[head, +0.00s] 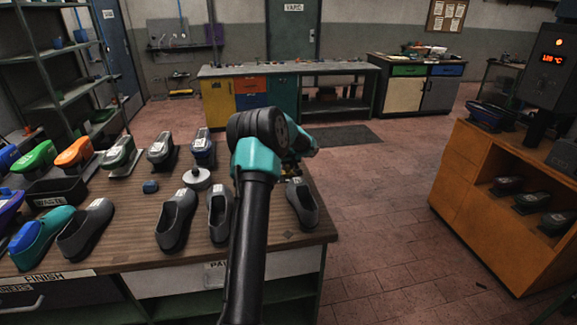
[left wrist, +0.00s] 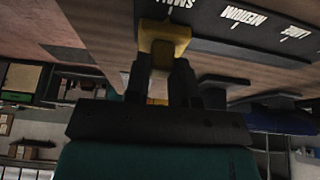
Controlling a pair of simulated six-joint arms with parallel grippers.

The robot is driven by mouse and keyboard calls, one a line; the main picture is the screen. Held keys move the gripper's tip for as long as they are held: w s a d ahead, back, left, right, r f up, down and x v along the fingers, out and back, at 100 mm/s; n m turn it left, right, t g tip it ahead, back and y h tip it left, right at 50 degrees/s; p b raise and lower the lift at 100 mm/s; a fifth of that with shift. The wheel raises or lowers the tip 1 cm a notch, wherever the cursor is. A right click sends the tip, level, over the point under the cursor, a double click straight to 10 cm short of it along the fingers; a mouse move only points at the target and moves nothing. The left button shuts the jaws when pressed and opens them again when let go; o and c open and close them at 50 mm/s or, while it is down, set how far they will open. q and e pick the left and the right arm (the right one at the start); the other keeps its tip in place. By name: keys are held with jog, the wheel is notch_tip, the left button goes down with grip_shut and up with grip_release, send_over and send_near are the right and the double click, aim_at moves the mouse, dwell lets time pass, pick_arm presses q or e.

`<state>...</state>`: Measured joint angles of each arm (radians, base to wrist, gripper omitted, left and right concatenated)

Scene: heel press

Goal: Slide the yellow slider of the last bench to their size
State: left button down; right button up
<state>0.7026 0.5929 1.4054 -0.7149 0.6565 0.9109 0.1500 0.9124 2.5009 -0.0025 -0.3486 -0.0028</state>
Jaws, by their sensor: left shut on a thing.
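In the left wrist view the yellow slider (left wrist: 165,36) sits at the edge of a dark scale plate (left wrist: 218,48) with white size words, seen upside down. The slider is beside the mark of the word at the top edge, which is partly cut off and looks like SMALL. The marks that read MEDIUM and LARGE lie further right. My left gripper (left wrist: 163,82) is shut on the slider. In the head view my left arm reaches over the wooden table, and the gripper (head: 293,174) is mostly hidden behind the arm's wrist. My right gripper is in neither view.
Grey shoes (head: 177,220) stand along the table front, one (head: 302,204) right of my arm. Coloured shoes on stands (head: 121,152) line the back left. A white round piece (head: 197,178) and a black WASTE tray (head: 56,191) are on the table. An orange cabinet (head: 478,190) stands right.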

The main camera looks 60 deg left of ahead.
pick_arm(q)
jog(key=c, duration=1)
grip_release()
jog(key=shift+w+d, duration=0.15)
jog(key=shift+w, duration=0.15)
jog(key=shift+o, duration=0.2)
jog(key=shift+s+r, duration=0.1)
jog(key=shift+r, duration=0.2)
jog(key=v, duration=1.7)
jog(key=shift+d, duration=0.15)
jog(key=shift+f, duration=0.15)
